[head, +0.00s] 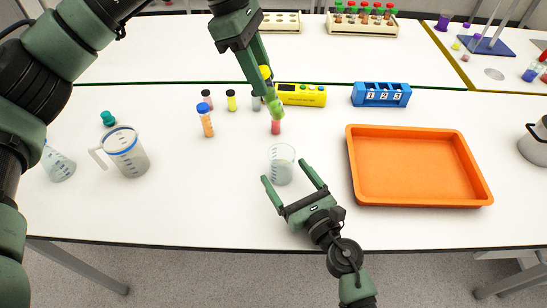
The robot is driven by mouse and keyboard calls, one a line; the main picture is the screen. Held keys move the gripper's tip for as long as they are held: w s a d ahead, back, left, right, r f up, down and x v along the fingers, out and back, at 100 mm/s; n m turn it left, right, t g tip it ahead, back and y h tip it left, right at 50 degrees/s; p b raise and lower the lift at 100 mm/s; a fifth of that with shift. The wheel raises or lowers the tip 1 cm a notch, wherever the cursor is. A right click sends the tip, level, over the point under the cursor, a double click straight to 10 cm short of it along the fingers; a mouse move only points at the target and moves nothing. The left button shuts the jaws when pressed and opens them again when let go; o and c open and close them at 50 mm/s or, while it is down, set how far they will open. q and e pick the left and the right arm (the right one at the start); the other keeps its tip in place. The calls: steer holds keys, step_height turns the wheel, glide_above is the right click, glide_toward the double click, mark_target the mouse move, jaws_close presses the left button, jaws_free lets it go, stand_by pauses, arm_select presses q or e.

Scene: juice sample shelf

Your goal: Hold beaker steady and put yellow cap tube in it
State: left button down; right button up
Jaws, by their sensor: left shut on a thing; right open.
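The clear beaker (281,166) stands upright on the white table near its front edge. My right gripper (286,171) is open, with its fingertips on either side of the beaker's near part; I cannot tell whether they touch it. My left gripper (268,92) is above the table behind the beaker, shut on a tube with a yellow cap (265,72).
A red tube (276,127) shows just below the held tube. A blue-capped orange tube (206,119), a jug (125,153) and a flask (58,164) stand left. An orange tray (420,198) lies right. A yellow device (303,94) and blue numbered block (381,93) stand behind.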

arm_select(q)
steer(key=shift+a, duration=0.15)
arm_select(e)
steer(key=shift+a+f, duration=0.1)
steer(key=shift+f, duration=0.6)
arm_select(q)
steer(key=shift+w, duration=0.1)
arm_select(e)
steer(key=x, duration=0.6)
steer(key=shift+w+a, duration=0.15)
steer(key=shift+w, duration=0.2)
steer(key=shift+w+a, duration=0.2)
steer(key=shift+w, duration=0.1)
steer(key=c, duration=1.7)
arm_select(q)
step_height(320, 180, down, 13)
arm_select(e)
steer(key=shift+o, duration=0.2)
arm_select(q)
steer(key=shift+r, duration=0.1)
steer(key=c, duration=0.9)
jaws_free()
steer(key=shift+c, duration=0.2)
